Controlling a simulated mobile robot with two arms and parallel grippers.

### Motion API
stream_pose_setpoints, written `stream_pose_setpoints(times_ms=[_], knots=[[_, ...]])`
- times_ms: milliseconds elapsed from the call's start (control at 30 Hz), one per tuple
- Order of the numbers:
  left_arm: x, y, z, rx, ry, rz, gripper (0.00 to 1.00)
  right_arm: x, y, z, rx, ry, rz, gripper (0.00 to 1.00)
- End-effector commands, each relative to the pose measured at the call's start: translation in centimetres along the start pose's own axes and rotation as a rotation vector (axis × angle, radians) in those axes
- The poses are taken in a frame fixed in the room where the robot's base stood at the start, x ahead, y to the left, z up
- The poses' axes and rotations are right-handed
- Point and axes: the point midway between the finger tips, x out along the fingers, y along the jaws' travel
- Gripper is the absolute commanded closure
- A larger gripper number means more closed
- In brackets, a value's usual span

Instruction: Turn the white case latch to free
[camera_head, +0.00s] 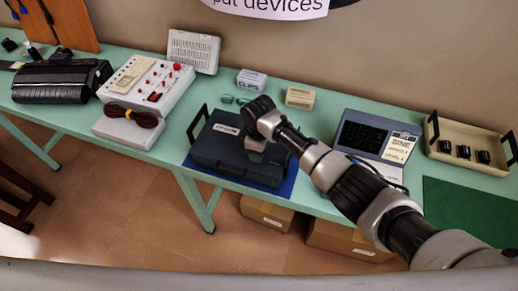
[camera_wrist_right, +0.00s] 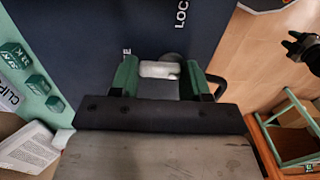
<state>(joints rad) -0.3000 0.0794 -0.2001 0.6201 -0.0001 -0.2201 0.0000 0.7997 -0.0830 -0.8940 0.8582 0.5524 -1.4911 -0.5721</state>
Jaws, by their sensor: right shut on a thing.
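A dark blue case (camera_head: 222,155) lies flat on a blue mat (camera_head: 290,181) on the green table. It also shows in the right wrist view (camera_wrist_right: 85,35), with white lettering "LOC" and a partly hidden word ending in "E". A white latch (camera_wrist_right: 160,69) sits on the case, with a grey round part behind it. My right gripper (camera_head: 254,145) is at the case's right part. In the right wrist view its green fingers (camera_wrist_right: 162,77) are shut on the latch, one on each side. A small black part at the right edge there may be my left gripper; its jaws are unclear.
A clips box (camera_head: 251,79) and green blocks (camera_head: 235,99) stand behind the case. A grey screen device (camera_head: 366,135) and a beige tray (camera_head: 466,141) stand right. A white control box (camera_head: 150,84) with a coiled cable is left. Cardboard boxes (camera_head: 345,240) sit under the table.

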Motion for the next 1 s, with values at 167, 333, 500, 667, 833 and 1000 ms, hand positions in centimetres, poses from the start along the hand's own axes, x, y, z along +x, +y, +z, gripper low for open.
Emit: stream_pose_setpoints(times_ms=[167,333,500,667,833,1000], knots=[[0.0,0.0,0.0,0.0,0.0,0.0,0.67,-0.1,0.0,-0.1,-0.003,0.001,0.002,0.77],[0.0,0.0,0.0,0.0,0.0,0.0,0.67,-0.1,0.0,-0.1,-0.002,0.001,0.001,0.28],[0.0,0.0,0.0,0.0,0.0,0.0,0.67,0.0,0.0,0.0,-0.001,0.0,0.001,0.28],[0.0,0.0,0.0,0.0,0.0,0.0,0.67,-0.3,0.0,-0.1,-0.001,0.002,0.002,0.28],[0.1,0.0,0.0,0.0,0.0,0.0,0.67,-2.4,0.1,-0.1,-0.001,0.003,0.004,0.28],[0.6,0.0,0.1,0.0,0.0,0.0,0.67,-5.9,0.1,-0.1,-0.001,0.004,0.006,0.28]])
